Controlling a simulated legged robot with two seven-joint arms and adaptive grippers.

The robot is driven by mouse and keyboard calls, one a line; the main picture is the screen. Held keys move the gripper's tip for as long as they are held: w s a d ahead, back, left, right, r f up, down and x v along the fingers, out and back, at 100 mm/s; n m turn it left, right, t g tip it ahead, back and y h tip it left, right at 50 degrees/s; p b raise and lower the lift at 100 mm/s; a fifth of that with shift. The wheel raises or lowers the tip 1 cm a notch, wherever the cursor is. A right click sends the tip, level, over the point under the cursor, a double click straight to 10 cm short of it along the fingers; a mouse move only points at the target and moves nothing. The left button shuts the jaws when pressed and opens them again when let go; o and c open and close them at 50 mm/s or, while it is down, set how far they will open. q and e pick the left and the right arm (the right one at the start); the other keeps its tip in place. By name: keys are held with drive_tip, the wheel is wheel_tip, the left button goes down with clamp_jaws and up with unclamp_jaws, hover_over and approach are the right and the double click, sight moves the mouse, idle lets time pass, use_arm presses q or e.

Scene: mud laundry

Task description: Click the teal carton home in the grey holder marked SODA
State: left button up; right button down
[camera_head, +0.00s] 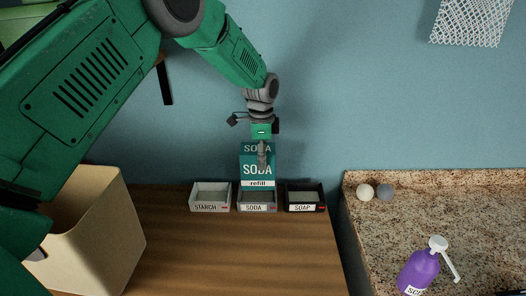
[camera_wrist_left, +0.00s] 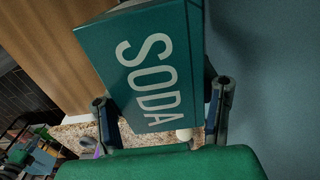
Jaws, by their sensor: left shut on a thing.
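The teal carton (camera_head: 257,173), labelled SODA and refill, stands upright over the grey holder marked SODA (camera_head: 257,208). Its lower end is at the holder's opening; I cannot tell how deep it sits. My left gripper (camera_head: 262,150) comes from above and is shut on the carton's upper part. In the left wrist view the carton (camera_wrist_left: 150,65) lies between the two fingers (camera_wrist_left: 165,110). The holder does not show there. My right gripper is not in view.
A light holder marked STARCH (camera_head: 207,208) stands left of the SODA holder, and a dark holder marked SOAP (camera_head: 306,208) right of it. A beige bin (camera_head: 100,235) is at the left. A purple bottle (camera_head: 419,272) and two balls stand on the speckled counter (camera_head: 400,225).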

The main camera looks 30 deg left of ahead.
sight(261, 175)
use_arm(q)
drive_tip(key=shift+s+a+f+b, duration=0.15)
drive_tip(key=shift+f+b, duration=0.25)
drive_tip(key=shift+f, duration=0.5)
drive_tip(key=shift+s+f+b, duration=0.1)
drive_tip(key=shift+f+b, duration=0.75)
drive_tip(key=shift+d+f, duration=0.2)
drive_tip(key=shift+f, duration=0.6)
drive_tip(key=shift+f+b, duration=0.35)
drive_tip(key=shift+f, duration=0.55)
drive_tip(key=o, duration=1.7)
